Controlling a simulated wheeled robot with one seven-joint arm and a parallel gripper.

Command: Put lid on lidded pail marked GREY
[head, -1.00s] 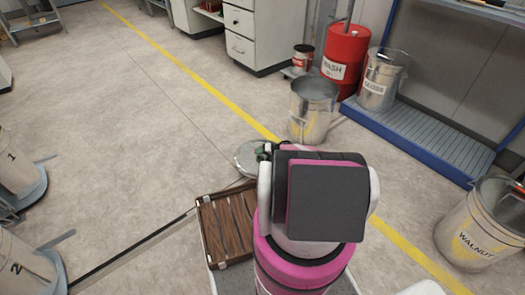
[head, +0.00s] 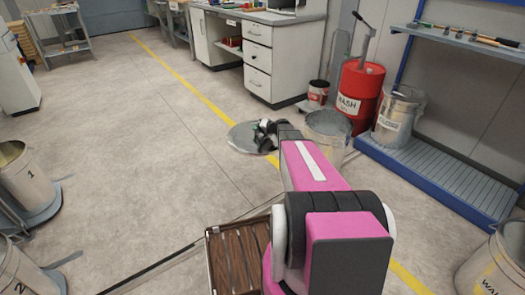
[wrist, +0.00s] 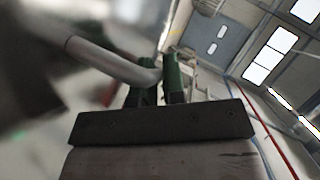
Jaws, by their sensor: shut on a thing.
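A round grey lid (head: 246,138) is in the head view, left of an open metal pail (head: 327,152). My gripper (head: 268,132) is shut on the lid's handle, with the lid out in front of my arm. In the wrist view, green fingers (wrist: 160,78) close on the grey bar handle (wrist: 105,62). The lid and the pail's rim appear apart in the head view. The pail stands upright, and its lower part is partly hidden behind my arm. No GREY marking can be read on it.
A small can (head: 317,93) and white drawers (head: 272,65) are behind.

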